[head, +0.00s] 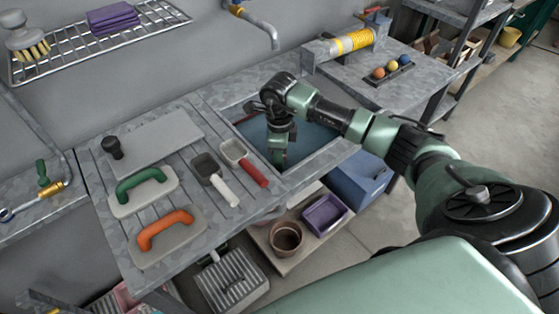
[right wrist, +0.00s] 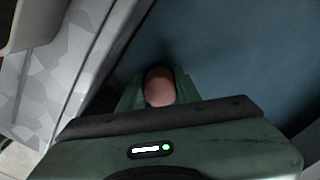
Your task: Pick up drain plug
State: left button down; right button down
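My right gripper (head: 279,158) points down into the sink basin (head: 318,139), which has a blue-grey inside. In the right wrist view, a rounded pinkish-brown thing, which looks like the drain plug (right wrist: 159,87), lies between the two green fingers of my right gripper (right wrist: 160,84). The fingers flank it closely on both sides. I cannot tell whether they press on it, and its lower part is hidden by the gripper body. In the head view the plug is hidden by my arm and gripper. My left gripper is not in view.
Left of the basin, the grey worktop holds two scoops (head: 213,178) (head: 243,162), a green-handled float (head: 143,190), an orange-handled float (head: 165,236) and a black knob (head: 112,147). A faucet (head: 262,22) hangs behind. A side table (head: 345,73) holds coloured balls (head: 391,68). The basin wall is close by.

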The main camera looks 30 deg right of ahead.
jog(key=shift+r, duration=0.15)
notch_tip(320, 180, up, 20)
jog(key=b, duration=0.1)
dwell(0.5)
dwell(0.6)
